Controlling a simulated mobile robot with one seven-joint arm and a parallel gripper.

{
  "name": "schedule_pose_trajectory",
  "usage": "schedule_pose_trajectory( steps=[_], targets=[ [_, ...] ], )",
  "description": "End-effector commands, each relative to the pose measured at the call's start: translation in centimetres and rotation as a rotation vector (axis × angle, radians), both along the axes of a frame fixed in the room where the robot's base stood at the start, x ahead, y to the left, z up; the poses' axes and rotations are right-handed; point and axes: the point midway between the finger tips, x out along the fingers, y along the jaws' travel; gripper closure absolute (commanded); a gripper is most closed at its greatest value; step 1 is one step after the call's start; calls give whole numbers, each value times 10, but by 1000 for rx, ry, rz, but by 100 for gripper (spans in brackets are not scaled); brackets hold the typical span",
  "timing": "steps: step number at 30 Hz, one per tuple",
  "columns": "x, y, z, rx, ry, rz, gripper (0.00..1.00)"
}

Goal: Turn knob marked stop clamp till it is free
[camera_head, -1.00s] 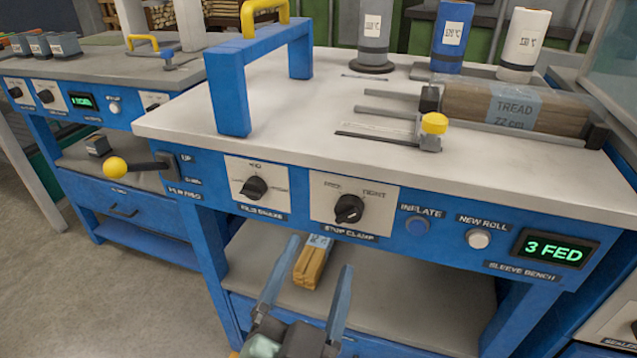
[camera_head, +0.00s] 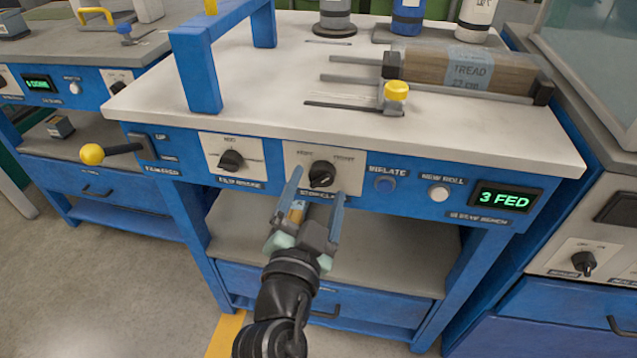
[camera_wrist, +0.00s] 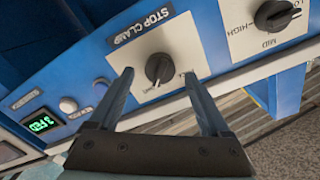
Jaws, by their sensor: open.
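The stop clamp knob (camera_head: 322,174) is a black rotary knob on a white plate on the blue front panel of the bench. In the wrist view the knob (camera_wrist: 159,68) lies ahead, between the lines of my two fingers, under its "STOP CLAMP" label (camera_wrist: 143,27). My gripper (camera_head: 318,185) is open and empty, with its fingertips just below and in front of the knob. It also shows in the wrist view (camera_wrist: 158,73), one finger on each side of the knob. I cannot tell whether a finger touches the plate. The knob's exact setting is hard to read.
A similar film brake knob (camera_head: 231,160) sits to the left, with a yellow-balled lever (camera_head: 92,154) beyond it. To the right are the inflate button (camera_head: 385,184), new roll button (camera_head: 438,193) and a "3 FED" display (camera_head: 504,198). A yellow-capped stop (camera_head: 396,91) stands on the benchtop.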

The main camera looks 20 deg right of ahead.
Motion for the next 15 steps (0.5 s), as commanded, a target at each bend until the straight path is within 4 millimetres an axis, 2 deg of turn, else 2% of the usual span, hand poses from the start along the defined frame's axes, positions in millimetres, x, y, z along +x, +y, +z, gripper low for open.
schedule_pose_trajectory(
  steps=[6,14,15],
  targets=[
    [13,-9,0,0,0,0,19],
    [14,-9,0,-1,1,0,19],
    [13,-9,0,-1,1,0,22]
  ],
)
